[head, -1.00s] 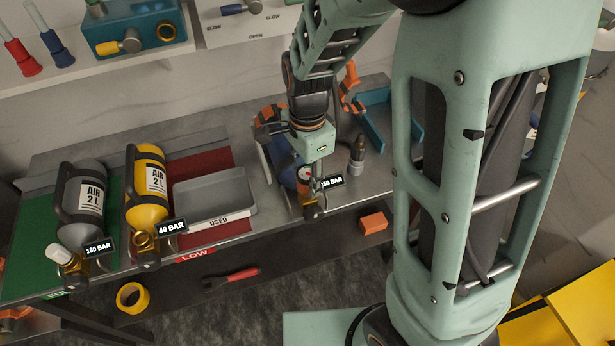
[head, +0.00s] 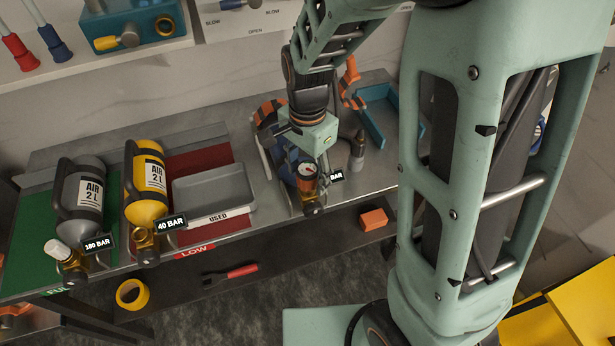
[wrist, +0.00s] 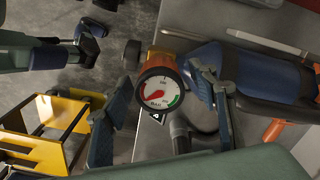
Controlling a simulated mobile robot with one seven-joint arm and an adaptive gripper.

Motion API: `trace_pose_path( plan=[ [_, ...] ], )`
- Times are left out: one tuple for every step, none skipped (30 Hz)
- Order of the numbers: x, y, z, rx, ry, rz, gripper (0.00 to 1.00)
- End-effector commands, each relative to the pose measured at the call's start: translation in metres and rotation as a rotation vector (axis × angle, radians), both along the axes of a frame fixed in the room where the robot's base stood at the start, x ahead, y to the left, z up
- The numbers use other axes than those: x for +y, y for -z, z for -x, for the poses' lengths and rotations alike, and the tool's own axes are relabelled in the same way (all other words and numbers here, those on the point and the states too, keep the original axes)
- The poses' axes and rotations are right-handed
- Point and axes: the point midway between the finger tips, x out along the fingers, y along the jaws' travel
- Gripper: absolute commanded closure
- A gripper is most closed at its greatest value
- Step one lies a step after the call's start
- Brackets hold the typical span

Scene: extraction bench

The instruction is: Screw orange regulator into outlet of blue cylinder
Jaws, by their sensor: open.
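The blue cylinder (head: 281,158) lies in a cradle at the bench's front edge, partly hidden by my arm; its blue body also shows in the wrist view (wrist: 262,74). The orange regulator (wrist: 160,62), with a round white gauge (wrist: 157,89), sits at the cylinder's valve end, in line with it. It also shows in the head view (head: 307,174). I cannot tell how far it is threaded. My gripper (wrist: 160,110) is open, with one finger on each side of the gauge. Contact is unclear. In the head view my gripper (head: 324,168) is over the valve end.
A yellow cylinder (head: 147,190) and a grey cylinder (head: 78,200) lie to the left. The grey USED tray (head: 240,214) stands between them and the blue cylinder. A dark bottle (head: 358,150) and a teal tray (head: 408,128) are to the right. An orange block (head: 374,220) lies below.

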Motion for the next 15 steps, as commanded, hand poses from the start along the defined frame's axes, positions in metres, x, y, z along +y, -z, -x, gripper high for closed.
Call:
trace_pose_path(
  plan=[
    [-0.0003, 0.0008, -0.0003, -0.001, -0.056, -0.001, 0.46],
    [-0.0002, 0.0007, -0.0003, -0.001, -0.094, -0.001, 0.46],
    [-0.0004, 0.0006, -0.0003, -0.001, -0.145, 0.001, 0.46],
    [-0.0006, 0.0006, -0.0003, -0.001, -0.182, 0.001, 0.46],
    [-0.0004, 0.0005, -0.0002, 0.0, -0.219, 0.0, 0.46],
    [-0.0001, 0.0004, -0.0001, 0.0, -0.268, 0.0, 0.46],
    [-0.0002, 0.0004, -0.0001, 0.0, -0.305, 0.0, 0.46],
    [-0.0004, 0.0003, -0.0002, 0.0, -0.341, 0.0, 0.46],
    [-0.0003, 0.0003, -0.0001, 0.0, -0.39, 0.0, 0.46],
    [-0.0001, 0.0003, -0.0001, 0.0, -0.428, 0.0, 0.46],
    [-0.0002, 0.0002, -0.0001, 0.0, -0.465, 0.0, 0.46],
    [-0.0004, 0.0002, -0.0002, 0.0, -0.515, 0.0, 0.46],
    [-0.0004, 0.0001, -0.0001, 0.0, -0.551, 0.0, 0.46],
    [-0.0004, 0.0, -0.0001, 0.0, -0.588, 0.0, 0.46],
    [-0.0004, 0.0, -0.0001, 0.0, -0.637, 0.0, 0.46]
  ],
)
